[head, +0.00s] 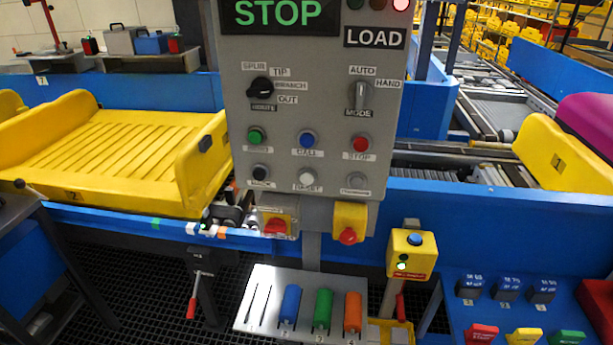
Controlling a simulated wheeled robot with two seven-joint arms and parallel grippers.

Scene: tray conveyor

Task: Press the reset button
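The reset button (306,176) is a white round push button in the bottom row of the grey control panel (230,60), with a RESET label under it. A black button (260,172) labelled BACK sits left of it, and a grey round fitting (356,181) sits right of it. Above it is a blue button (307,139) labelled CALL, with a green button (255,136) to the left and a red STOP button (360,144) to the right. Nothing covers the reset button. Neither of my grippers is in view.
Two rotary switches (262,87) (360,95) and a green STOP display (278,12) are higher on the panel. Red mushroom buttons (348,236) stick out below it. A tool plate (262,300) stands lower down. A yellow tray (120,150) is left.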

